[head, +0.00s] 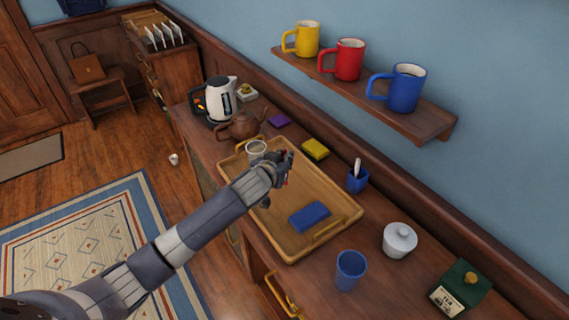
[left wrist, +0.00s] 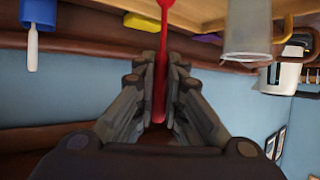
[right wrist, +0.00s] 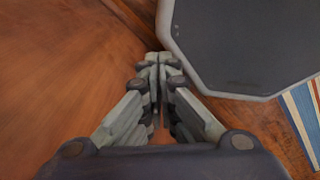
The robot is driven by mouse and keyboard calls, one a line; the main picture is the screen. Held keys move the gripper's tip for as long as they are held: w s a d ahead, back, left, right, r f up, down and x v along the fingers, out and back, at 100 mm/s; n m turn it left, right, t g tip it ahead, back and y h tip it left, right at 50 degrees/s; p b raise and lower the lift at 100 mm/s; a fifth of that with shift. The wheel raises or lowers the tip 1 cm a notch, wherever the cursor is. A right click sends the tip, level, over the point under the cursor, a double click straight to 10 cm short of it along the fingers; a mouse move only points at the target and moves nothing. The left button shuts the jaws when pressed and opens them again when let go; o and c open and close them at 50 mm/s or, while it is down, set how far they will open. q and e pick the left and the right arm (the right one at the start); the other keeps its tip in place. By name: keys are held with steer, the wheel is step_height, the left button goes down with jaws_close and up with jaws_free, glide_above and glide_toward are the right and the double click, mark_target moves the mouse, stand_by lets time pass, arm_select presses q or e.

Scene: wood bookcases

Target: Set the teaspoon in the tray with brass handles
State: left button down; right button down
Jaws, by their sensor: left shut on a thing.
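A thin red thing, which looks like the teaspoon (left wrist: 161,70), stands between the fingers of my left gripper (left wrist: 158,105); its top end is cut off in the left wrist view. In the head view my left gripper (head: 284,168) is above the far side of the wooden tray (head: 318,187), shut on the red thing, of which only small bits show. My right gripper (right wrist: 157,65) is shut and empty above the wooden floor.
A yellow sponge (head: 315,149) and blue holder (head: 357,180) lie along the wall side. A blue cup (head: 350,270), white pot (head: 399,240) and green tin (head: 459,288) stand nearer. Mugs stand on the wall shelf (head: 375,97).

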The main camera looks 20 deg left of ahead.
arm_select(q)
steer(key=f, duration=0.1)
steer(key=w+f+p, duration=0.1)
steer(key=f, duration=0.1)
steer(key=shift+a+f, duration=0.1)
steer(key=shift+f, duration=0.2)
steer(key=shift+f, duration=0.1)
steer(key=shift+f, duration=0.1)
steer(key=c, duration=1.7)
jaws_free()
